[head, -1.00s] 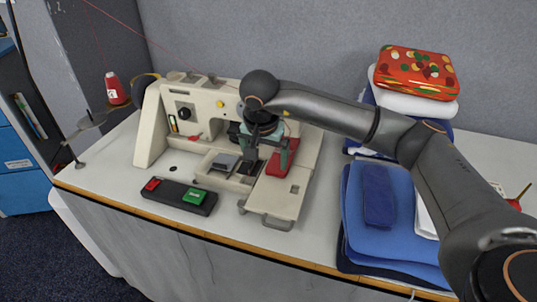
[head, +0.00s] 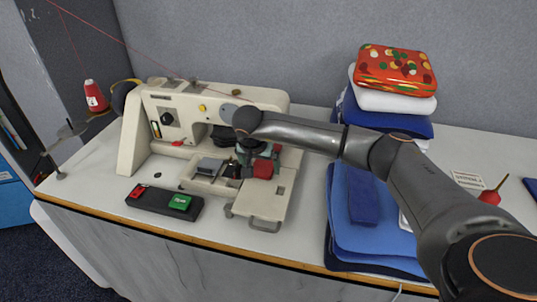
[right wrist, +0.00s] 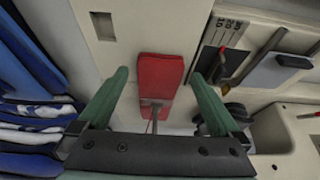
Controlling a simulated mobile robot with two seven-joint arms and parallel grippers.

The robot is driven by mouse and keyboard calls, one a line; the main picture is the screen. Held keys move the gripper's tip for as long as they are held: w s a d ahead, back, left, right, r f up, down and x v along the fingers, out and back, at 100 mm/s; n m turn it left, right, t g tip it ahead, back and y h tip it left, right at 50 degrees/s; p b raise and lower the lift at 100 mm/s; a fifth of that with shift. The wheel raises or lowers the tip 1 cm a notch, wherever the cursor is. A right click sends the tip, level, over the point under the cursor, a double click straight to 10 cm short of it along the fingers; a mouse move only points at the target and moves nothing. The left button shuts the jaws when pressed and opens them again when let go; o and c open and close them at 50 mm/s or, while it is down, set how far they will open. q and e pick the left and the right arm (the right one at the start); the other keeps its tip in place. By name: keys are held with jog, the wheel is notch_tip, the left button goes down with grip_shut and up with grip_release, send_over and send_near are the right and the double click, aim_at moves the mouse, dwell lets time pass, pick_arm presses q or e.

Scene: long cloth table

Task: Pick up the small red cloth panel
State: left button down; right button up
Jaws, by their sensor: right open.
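The small red cloth panel (head: 263,169) lies on the pale bed of the sewing machine (head: 260,96), at its right end. In the right wrist view the panel (right wrist: 160,85) lies lengthwise between two green fingers. My right gripper (right wrist: 158,78) is open, with one finger to each side of the panel and a visible gap on both sides. In the head view my right gripper (head: 254,162) is over the panel and hides part of it. How far the fingertips are above the bed I cannot tell. My left gripper is not in view.
A control box (head: 164,203) with red and green buttons lies in front of the machine. Folded blue cloths (head: 375,238) are stacked to the right, with a patterned red tin (head: 396,71) on a stack behind. A red thread cone (head: 95,97) stands at left.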

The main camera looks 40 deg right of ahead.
jog(key=shift+w+d+f, duration=0.15)
jog(key=shift+d+f, duration=0.05)
jog(key=shift+f, duration=0.3)
jog(key=c, duration=1.4)
jog(key=shift+r, duration=0.15)
